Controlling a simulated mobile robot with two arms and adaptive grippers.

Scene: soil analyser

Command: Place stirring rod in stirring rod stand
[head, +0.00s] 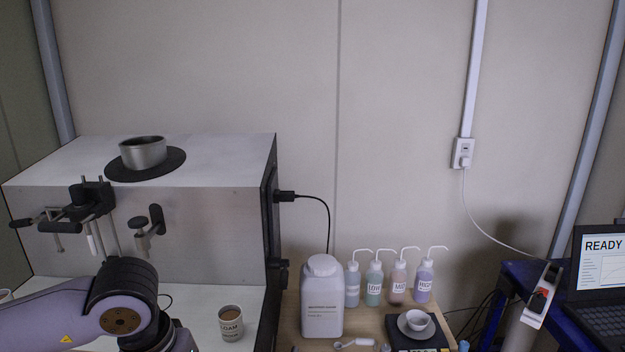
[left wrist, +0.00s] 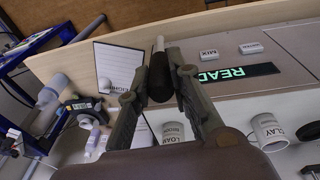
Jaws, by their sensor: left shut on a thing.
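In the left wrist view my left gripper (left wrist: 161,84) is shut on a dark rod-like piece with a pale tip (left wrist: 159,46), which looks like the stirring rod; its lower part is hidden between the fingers. In the head view my left arm (head: 122,310) comes in at the lower left, in front of the analyser, and its gripper is out of sight below the frame. I cannot make out for certain which thing is the stirring rod stand. My right gripper is in neither view.
The analyser box (head: 200,215) carries a metal bowl (head: 143,152) on top and dark clamps (head: 92,197) in front. A LOAM cup (head: 230,322) stands at its base. A white jug (head: 322,295), several wash bottles (head: 398,283) and a scale with a dish (head: 416,322) stand right.

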